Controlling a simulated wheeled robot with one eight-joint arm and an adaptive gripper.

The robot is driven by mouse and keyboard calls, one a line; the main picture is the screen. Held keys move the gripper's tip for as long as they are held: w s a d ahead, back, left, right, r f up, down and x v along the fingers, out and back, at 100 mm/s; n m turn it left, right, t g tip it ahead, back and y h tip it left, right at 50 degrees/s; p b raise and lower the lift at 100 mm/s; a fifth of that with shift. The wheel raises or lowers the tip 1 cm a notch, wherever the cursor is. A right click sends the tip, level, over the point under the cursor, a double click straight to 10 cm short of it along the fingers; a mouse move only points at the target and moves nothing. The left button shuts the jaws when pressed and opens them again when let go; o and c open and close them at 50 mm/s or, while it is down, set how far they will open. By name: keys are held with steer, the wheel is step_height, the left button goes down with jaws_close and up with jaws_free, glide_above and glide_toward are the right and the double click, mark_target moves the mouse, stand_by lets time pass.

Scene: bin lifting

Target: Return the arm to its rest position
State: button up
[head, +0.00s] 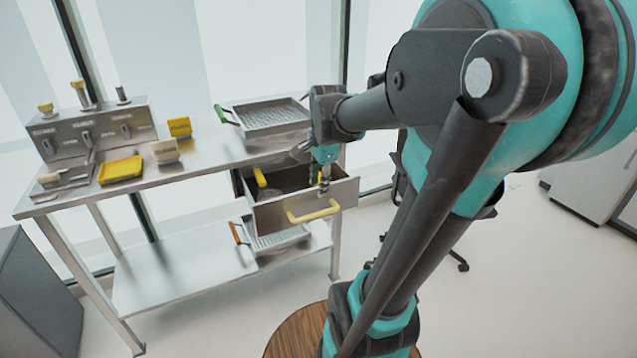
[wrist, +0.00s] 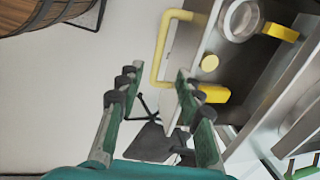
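My arm reaches from the right of the head view toward the workbench, with its dark and teal links in the foreground. My gripper (head: 323,180) is at the open drawer (head: 275,215), by its right part. In the wrist view my gripper (wrist: 155,82) has its two green fingers spread apart, with nothing held between them. Past the fingers show the drawer's yellow handle (wrist: 160,50) and pale floor. I cannot tell whether a finger touches the drawer.
The metal workbench (head: 205,153) carries a tray (head: 265,117), yellow blocks and a control panel (head: 90,130). The drawer holds a round vessel (wrist: 241,18) and yellow-handled items. A wooden barrel (wrist: 35,14) and a dark chair (wrist: 152,143) stand on the floor nearby.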

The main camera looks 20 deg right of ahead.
steer(key=shift+f, duration=0.1)
steer(key=s+a+f+n+t, duration=0.1)
steer(key=s+f+n+t, duration=0.1)
steer(key=s+f+n, duration=0.9)
step_height(320, 180, down, 2)
steer(key=n, duration=0.5)
steer(key=shift+a, duration=0.3)
